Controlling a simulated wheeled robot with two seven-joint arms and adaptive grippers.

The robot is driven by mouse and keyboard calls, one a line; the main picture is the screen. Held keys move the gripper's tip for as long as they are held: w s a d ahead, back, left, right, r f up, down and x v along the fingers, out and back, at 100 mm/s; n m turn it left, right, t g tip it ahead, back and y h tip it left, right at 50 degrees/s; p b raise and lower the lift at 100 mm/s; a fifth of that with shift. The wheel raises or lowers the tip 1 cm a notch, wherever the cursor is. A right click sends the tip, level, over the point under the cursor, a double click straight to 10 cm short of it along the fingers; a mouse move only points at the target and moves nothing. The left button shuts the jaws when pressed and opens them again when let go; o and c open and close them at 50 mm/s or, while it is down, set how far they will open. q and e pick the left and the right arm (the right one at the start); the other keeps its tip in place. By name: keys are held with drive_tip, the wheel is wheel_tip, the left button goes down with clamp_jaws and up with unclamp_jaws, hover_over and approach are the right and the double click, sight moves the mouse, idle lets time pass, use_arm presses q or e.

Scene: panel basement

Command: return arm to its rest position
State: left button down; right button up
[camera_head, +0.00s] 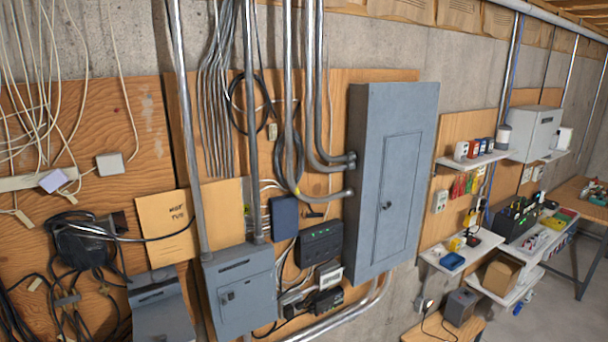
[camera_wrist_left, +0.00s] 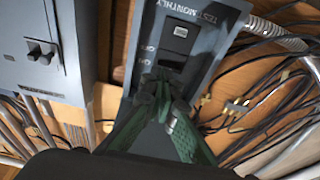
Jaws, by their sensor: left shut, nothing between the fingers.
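My left gripper (camera_wrist_left: 164,84) shows in the left wrist view with its dark green fingers together and nothing between them. Its tips overlap the switch area of a grey box (camera_wrist_left: 198,50) labelled "TEST MONTHLY", just below a pale rocker button (camera_wrist_left: 180,31). Whether the tips touch the box cannot be told. The fingers partly hide the dark switch beside the ON and OFF marks. Neither arm nor gripper shows in the head view, and my right gripper is in no view.
The head view shows a large grey panel (camera_head: 385,190), a smaller grey box (camera_head: 240,295) and conduits (camera_head: 186,130) on a plywood-backed wall. Another grey box (camera_wrist_left: 42,45) and loose cables (camera_wrist_left: 255,105) flank the gripper in the wrist view. Shelves (camera_head: 460,250) stand at right.

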use_arm(q)
drive_tip(key=shift+s+d+p, duration=0.3)
drive_tip(key=shift+s, duration=0.25)
